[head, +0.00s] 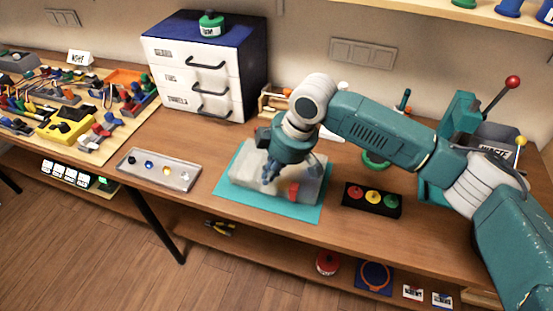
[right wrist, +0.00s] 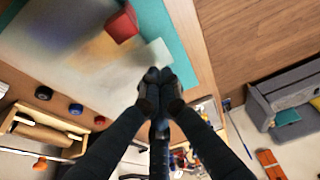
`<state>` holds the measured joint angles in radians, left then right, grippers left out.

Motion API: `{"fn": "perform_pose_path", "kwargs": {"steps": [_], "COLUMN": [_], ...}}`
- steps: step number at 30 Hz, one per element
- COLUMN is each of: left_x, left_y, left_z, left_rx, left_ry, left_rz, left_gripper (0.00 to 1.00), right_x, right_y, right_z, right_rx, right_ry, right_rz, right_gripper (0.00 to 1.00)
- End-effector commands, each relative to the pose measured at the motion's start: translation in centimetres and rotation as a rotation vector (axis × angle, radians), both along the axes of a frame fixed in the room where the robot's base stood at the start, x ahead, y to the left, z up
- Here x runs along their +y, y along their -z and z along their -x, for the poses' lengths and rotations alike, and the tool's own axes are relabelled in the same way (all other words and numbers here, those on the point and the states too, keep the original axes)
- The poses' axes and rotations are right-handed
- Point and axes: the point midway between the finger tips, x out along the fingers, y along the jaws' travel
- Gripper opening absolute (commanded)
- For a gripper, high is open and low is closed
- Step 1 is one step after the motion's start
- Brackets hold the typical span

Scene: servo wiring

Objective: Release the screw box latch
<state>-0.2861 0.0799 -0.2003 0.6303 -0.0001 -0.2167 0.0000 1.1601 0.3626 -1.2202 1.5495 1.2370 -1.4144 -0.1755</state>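The screw box (head: 248,176) is pale and low and lies on a teal mat (head: 228,192) on the workbench. A red block (head: 293,191), which looks like its latch, sits at the box's front right; it also shows at the top of the right wrist view (right wrist: 122,25). My right gripper (head: 268,178) points down over the box, left of the red block. In the right wrist view its two fingertips (right wrist: 160,88) are together with nothing visible between them, apart from the red block. Whether they touch the box is unclear. My left gripper is not in view.
A grey tray with small coloured parts (head: 160,170) lies left of the mat. A black panel with red, yellow and green buttons (head: 372,199) lies right of it. A white drawer unit (head: 195,75) stands behind left.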

Motion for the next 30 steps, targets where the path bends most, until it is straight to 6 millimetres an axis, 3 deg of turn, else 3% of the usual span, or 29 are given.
{"fn": "perform_pose_path", "kwargs": {"steps": [6, 11, 23, 30], "left_x": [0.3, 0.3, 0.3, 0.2], "left_y": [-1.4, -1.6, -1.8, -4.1], "left_z": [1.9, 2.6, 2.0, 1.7], "left_rx": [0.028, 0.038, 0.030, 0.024], "left_ry": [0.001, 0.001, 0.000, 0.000], "left_rz": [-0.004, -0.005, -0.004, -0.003], "left_gripper": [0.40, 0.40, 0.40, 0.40], "right_x": [-2.7, -3.6, -3.8, -6.3], "right_y": [0.2, 0.4, 0.3, 0.1], "right_z": [0.8, 1.2, 1.3, 2.0], "right_rx": [-0.001, -0.001, 0.000, 0.001], "right_ry": [0.002, -0.001, 0.000, 0.002], "right_rz": [0.001, 0.001, 0.000, 0.000], "right_gripper": [0.00, 0.00, 0.00, 0.00]}}
